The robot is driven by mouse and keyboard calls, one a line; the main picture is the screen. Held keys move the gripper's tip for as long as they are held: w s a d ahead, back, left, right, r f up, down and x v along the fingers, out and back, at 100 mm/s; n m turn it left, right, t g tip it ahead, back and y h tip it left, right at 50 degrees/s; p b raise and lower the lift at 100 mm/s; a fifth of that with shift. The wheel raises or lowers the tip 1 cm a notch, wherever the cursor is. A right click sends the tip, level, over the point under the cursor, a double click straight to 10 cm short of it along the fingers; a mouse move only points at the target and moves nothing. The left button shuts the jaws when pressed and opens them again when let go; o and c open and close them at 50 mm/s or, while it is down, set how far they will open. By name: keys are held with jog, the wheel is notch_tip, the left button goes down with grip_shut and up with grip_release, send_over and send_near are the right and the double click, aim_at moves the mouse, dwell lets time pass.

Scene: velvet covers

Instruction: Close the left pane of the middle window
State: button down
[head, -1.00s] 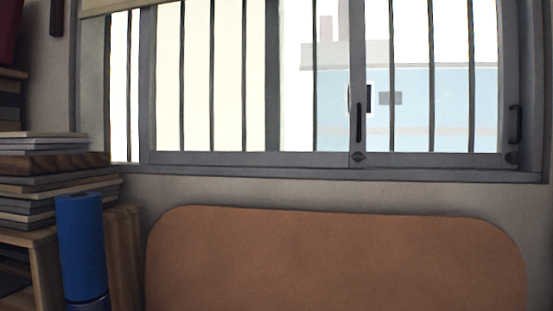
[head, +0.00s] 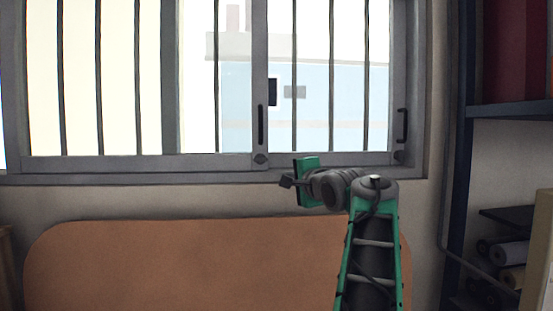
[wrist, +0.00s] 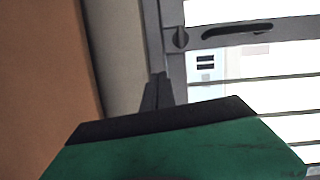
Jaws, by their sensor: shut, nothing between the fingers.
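The window has two grey-framed panes side by side. The left pane (head: 140,163) has a dark vertical handle (head: 261,125) and a round latch on its right stile. Its left stile stands at the picture's left edge, with a bright strip beyond it. My gripper (head: 285,182) is shut and empty, just below and right of that latch, in front of the lower frame. In the wrist view my gripper's dark fingers (wrist: 156,92) point at the grey frame, near a latch and a dark handle (wrist: 238,30). I cannot tell whether they touch the frame.
The right pane (head: 330,159) has its own handle (head: 401,125) at its right stile. A brown rounded panel (head: 150,262) stands below the window. A dark shelf (head: 520,108) holding red items is on the right. The wall between sill and panel is bare.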

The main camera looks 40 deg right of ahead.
jog(key=s+d+r+m, duration=0.1)
jog(key=s+d+r, duration=0.1)
jog(key=d+r, duration=0.15)
jog(key=shift+t+h, duration=0.3)
jog(key=shift+t, duration=0.1)
jog(key=p+x, duration=0.2)
jog(key=x, duration=0.2)
jog(key=p+x, duration=0.2)
jog(key=x, duration=0.3)
jog(key=shift+w+a+r+p, duration=0.15)
jog(key=shift+w+a+p, duration=0.05)
jog(key=shift+p, duration=0.15)
jog(key=w+a, duration=0.2)
jog(key=a, duration=0.1)
jog(key=shift+a, duration=0.1)
jog(key=shift+w+a, duration=0.1)
jog(key=shift+a, duration=0.05)
jog(key=shift+d+f, duration=0.2)
jog(key=shift+f, duration=0.05)
